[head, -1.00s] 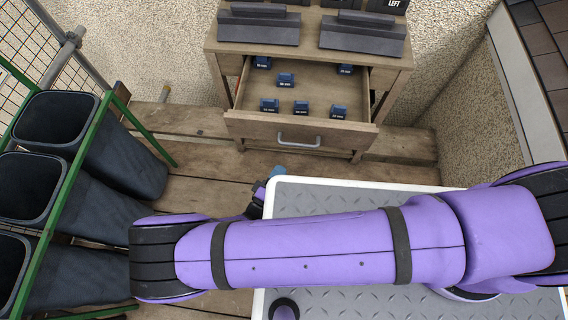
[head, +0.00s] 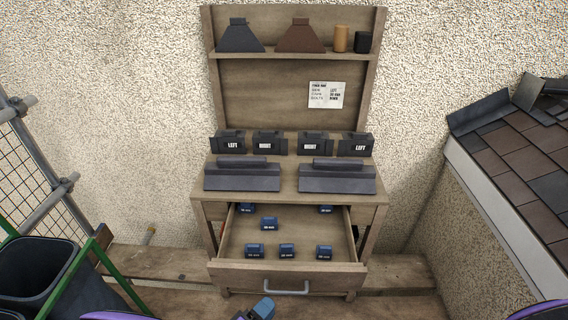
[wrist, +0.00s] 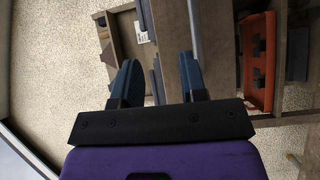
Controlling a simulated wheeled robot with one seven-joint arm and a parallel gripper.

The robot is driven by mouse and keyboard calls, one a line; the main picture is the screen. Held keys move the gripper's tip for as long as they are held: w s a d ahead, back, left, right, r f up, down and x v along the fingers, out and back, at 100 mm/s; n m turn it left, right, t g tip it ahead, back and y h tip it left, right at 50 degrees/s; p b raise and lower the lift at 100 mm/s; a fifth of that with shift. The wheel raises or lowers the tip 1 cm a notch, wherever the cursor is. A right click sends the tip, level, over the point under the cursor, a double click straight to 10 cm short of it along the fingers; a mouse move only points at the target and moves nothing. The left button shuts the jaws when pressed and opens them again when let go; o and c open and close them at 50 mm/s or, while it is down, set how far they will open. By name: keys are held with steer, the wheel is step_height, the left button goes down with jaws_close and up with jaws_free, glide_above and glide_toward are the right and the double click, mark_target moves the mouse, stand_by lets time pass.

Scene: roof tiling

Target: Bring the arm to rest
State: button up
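My gripper (wrist: 158,82) shows in the wrist view with its two blue-padded fingers apart and nothing visible between them. In the head view only its blue tip (head: 262,308) shows at the bottom edge, in front of the drawer (head: 288,276) and apart from it. Purple parts of my arm show at the bottom corners of the head view; the rest of the arm is out of frame.
A wooden bench (head: 290,192) stands against the wall, its drawer pulled out with several blue blocks inside. Black bins (head: 42,270) in a green rack stand at left. A tiled roof edge (head: 500,215) is at right. An orange tray (wrist: 260,95) shows in the wrist view.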

steer(key=w+d+r+m+g, duration=0.25)
steer(key=w+r+g, duration=0.25)
steer(key=r, duration=0.5)
steer(key=w+d+r+m+g, duration=0.2)
steer(key=w+r+m+g, duration=0.15)
steer(key=r+g, duration=0.45)
steer(key=w+d+r+m+g+y, duration=0.1)
steer(key=w+d+r+y, duration=0.1)
steer(key=d+r, duration=0.5)
steer(key=w+d+r+g+y, duration=0.1)
steer(key=w+d+r+y, duration=0.2)
steer(key=r, duration=0.8)
steer(key=s+d+r+m+t+y, duration=0.15)
steer(key=s+d+r+y, duration=0.35)
steer(key=d+r, duration=0.75)
steer(key=s+d+r+t+y, duration=0.1)
steer(key=s+d+r+t, duration=0.4)
steer(key=s+d, duration=0.3)
steer(key=s+r+m, duration=0.1)
steer(key=s, duration=0.3)
steer(key=shift+r+y, duration=0.4)
